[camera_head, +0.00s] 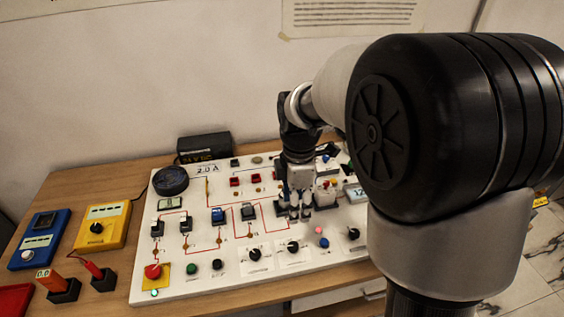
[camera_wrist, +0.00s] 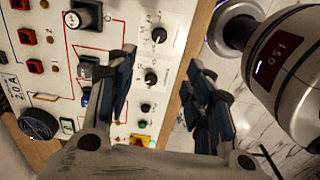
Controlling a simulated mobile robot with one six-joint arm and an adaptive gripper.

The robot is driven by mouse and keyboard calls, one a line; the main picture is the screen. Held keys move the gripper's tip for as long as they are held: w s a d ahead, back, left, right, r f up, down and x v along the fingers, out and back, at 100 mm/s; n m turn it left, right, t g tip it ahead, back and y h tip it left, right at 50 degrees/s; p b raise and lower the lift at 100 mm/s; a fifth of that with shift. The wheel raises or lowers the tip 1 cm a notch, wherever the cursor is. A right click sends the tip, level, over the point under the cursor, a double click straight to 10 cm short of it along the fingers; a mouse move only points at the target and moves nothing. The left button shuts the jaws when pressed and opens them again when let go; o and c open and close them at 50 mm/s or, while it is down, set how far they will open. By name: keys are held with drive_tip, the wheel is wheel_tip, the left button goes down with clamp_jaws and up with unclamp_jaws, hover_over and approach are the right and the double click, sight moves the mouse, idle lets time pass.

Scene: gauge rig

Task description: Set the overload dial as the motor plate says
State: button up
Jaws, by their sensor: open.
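A white rig board (camera_head: 160,285) lies on the table. A plate reading "2.0 A" (camera_head: 207,169) is beside a dark round motor (camera_head: 171,181) at the board's far left; both also show in the wrist view, the plate (camera_wrist: 14,88) and the motor (camera_wrist: 38,124). Black pointer knobs stand along the near edge, one at left (camera_head: 254,254), one in the middle (camera_head: 293,247) and one at right (camera_head: 353,234). I cannot tell which dial is the overload dial, nor read its scale. My gripper (camera_head: 299,212) is open above the board's middle; in the wrist view its fingers (camera_wrist: 163,78) are apart and empty.
A yellow meter (camera_head: 104,226) and a blue meter (camera_head: 40,239) lie left of the board, with two probes (camera_head: 62,287) in front. Red and blue switches crowd the board. A dark box (camera_head: 204,147) stands behind it. My arm hides the right end.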

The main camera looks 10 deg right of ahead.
sight(293, 246)
wheel_tip(293, 246, down, 18)
drive_tip(key=b, duration=0.5)
drive_tip(key=shift+w+r+b, duration=0.1)
drive_tip(key=shift+w+b, duration=0.05)
drive_tip(key=shift+b, duration=0.2)
drive_tip(key=shift+c, duration=0.6)
drive_tip(key=c, duration=1)
